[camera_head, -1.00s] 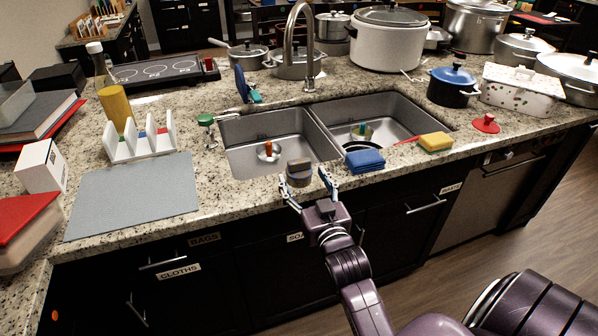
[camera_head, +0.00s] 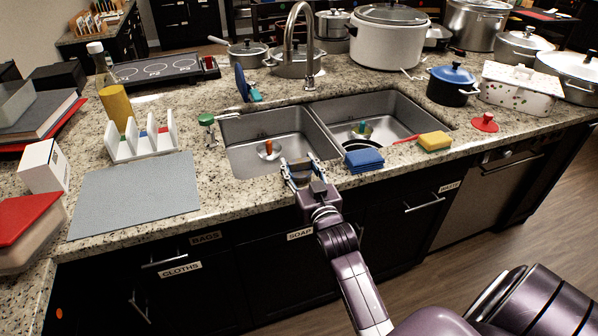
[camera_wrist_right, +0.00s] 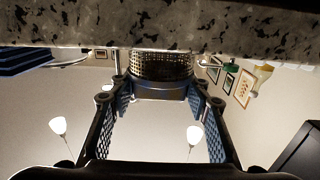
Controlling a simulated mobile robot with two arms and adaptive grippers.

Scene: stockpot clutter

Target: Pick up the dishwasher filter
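The dishwasher filter is a small cylinder with a dark mesh wall, seen in the right wrist view (camera_wrist_right: 160,66). In the head view the filter (camera_head: 300,166) stands at the counter's front edge, before the left sink basin, partly hidden by my gripper. My right gripper (camera_head: 301,164) is at the filter with one finger on each side. In the right wrist view the gripper (camera_wrist_right: 160,72) is open, and small gaps show between its fingers and the filter. My left gripper is not in view.
A blue sponge stack (camera_head: 364,160) lies close to the right of the gripper. A yellow sponge (camera_head: 435,141) and a red knobbed lid (camera_head: 485,122) are further right. The double sink (camera_head: 318,125) is behind. A grey mat (camera_head: 135,195) lies left.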

